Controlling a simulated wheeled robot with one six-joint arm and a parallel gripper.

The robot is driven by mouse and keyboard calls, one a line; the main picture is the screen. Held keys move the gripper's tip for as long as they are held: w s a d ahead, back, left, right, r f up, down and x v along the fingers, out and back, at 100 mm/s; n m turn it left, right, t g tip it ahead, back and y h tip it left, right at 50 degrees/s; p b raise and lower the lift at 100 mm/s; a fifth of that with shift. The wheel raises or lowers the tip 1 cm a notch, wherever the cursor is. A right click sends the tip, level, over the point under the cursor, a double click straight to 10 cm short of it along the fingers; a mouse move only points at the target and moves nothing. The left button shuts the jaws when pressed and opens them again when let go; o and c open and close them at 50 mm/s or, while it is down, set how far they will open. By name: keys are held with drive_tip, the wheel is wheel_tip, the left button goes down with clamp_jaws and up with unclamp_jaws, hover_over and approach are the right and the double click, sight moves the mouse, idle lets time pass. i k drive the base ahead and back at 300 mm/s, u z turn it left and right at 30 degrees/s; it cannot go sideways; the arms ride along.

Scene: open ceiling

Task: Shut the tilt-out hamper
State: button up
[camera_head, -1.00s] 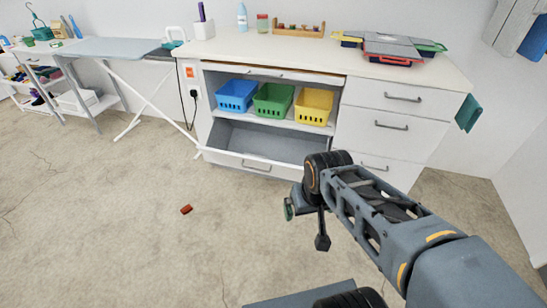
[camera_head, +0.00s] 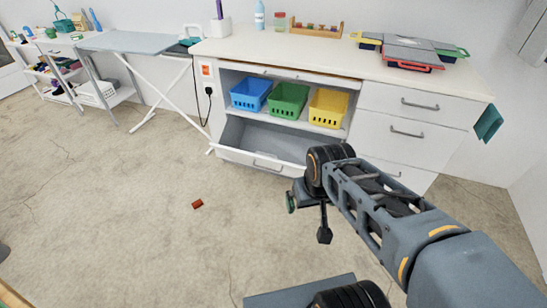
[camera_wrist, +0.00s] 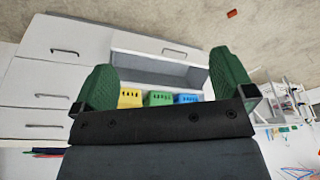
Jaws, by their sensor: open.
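The tilt-out hamper (camera_head: 262,163) is a white front low in the cabinet, leaning outward with its grey inside showing. It has a bar handle near its lower edge. It also shows in the wrist view (camera_wrist: 160,78), which is upside down. My gripper (camera_wrist: 166,76) has its two green fingers spread apart with nothing between them. The hamper lies beyond the fingers and I see no contact. In the head view my gripper (camera_head: 292,200) is partly hidden by my arm, in front of the hamper's right end, which my arm also covers.
Blue (camera_head: 250,94), green (camera_head: 288,101) and yellow baskets (camera_head: 328,108) stand on the shelf above the hamper. Drawers (camera_head: 408,130) are at the right. An ironing board (camera_head: 130,43) stands left. A small red block (camera_head: 197,203) lies on otherwise open floor.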

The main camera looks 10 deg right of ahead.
sight(241, 137)
drive_tip(key=z, duration=0.15)
drive_tip(key=i, duration=1)
drive_tip(key=u, duration=2.1)
